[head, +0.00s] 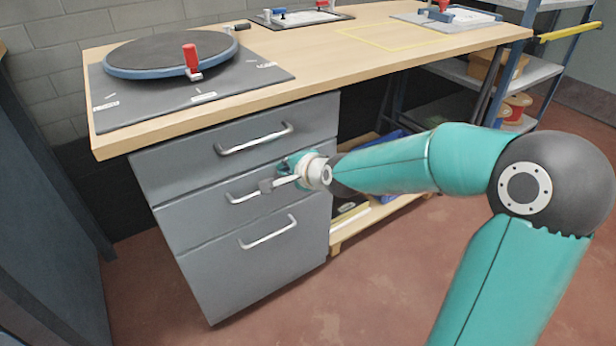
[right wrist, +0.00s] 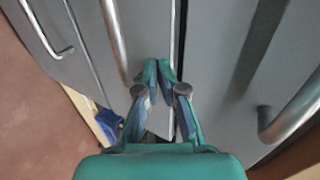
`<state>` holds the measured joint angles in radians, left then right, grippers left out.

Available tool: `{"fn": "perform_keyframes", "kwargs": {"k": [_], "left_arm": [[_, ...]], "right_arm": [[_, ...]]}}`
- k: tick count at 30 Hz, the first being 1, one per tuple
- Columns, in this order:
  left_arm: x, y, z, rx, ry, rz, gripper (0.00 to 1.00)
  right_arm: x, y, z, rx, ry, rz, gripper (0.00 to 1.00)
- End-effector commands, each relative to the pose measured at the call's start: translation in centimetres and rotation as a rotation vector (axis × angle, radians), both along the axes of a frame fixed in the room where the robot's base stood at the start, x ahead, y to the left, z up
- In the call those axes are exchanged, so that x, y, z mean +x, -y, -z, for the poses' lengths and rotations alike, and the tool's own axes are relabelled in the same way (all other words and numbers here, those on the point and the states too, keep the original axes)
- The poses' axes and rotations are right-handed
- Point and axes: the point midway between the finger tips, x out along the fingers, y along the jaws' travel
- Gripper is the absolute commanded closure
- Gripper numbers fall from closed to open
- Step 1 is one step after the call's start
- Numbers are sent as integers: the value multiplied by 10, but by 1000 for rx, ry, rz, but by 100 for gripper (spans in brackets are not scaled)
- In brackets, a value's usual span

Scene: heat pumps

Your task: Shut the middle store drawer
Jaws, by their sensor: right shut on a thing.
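The grey drawer unit stands under the left part of the workbench, with three drawers stacked. The middle drawer (head: 190,215) looks flush or nearly flush with the drawers above and below; a small gap is hard to judge. In the right wrist view the fingers (right wrist: 160,68) are close together beside the handle bar (right wrist: 114,35); the exact contact is hidden. A dark seam runs beside the fingertips. My left gripper is out of view.
The top drawer's handle (head: 255,139) and the bottom drawer's handle (head: 268,233) stick out close above and below. The workbench top (head: 330,65) overhangs, carrying a round turntable (head: 165,52). A dark cabinet (head: 45,190) stands at left. Open floor (head: 370,290) lies in front.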

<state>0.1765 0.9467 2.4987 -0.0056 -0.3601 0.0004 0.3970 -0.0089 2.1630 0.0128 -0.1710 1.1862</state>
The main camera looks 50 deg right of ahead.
Motion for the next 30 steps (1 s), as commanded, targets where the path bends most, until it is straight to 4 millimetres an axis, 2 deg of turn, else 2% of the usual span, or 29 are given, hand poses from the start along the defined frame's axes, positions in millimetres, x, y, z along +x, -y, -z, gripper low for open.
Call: {"fn": "perform_keyframes", "kwargs": {"k": [5,12,18,24,30], "left_arm": [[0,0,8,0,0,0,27],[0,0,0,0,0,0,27],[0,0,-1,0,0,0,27],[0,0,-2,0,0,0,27],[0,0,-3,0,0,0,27]], "right_arm": [[-20,-9,-1,-1,6,-2,100],[-64,-19,-31,-3,8,-2,100],[-90,-27,-46,-2,5,-6,100],[-102,-31,-52,0,3,-9,100],[-99,-36,-47,7,-10,-25,100]]}}
